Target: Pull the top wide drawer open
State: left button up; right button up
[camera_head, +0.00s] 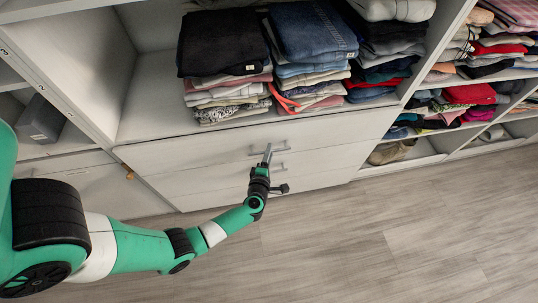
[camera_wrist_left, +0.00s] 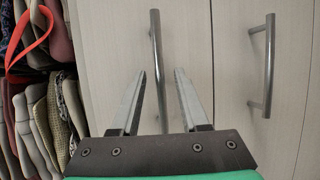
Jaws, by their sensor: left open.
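The top wide drawer (camera_head: 190,153) is a pale wood-grain front under the clothes shelf, flush with the cabinet. Its front also shows in the left wrist view (camera_wrist_left: 112,55). Its grey bar handle (camera_wrist_left: 156,50) runs up the left wrist view, between the two fingers in the picture. My left gripper (camera_head: 267,153) is at the drawer fronts in the head view. In the left wrist view its fingers (camera_wrist_left: 161,74) are apart, one on each side of the handle. I cannot tell whether either finger touches it. My right gripper is not in view.
A lower drawer's handle (camera_wrist_left: 268,65) lies to the right in the left wrist view. Folded clothes (camera_head: 225,45) stand on the shelf above. More shelves with clothes (camera_head: 470,93) are at the right. The wood floor (camera_head: 370,240) before the drawers is clear.

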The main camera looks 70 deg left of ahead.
pick_arm(q)
grip_shut()
dwell(1.3)
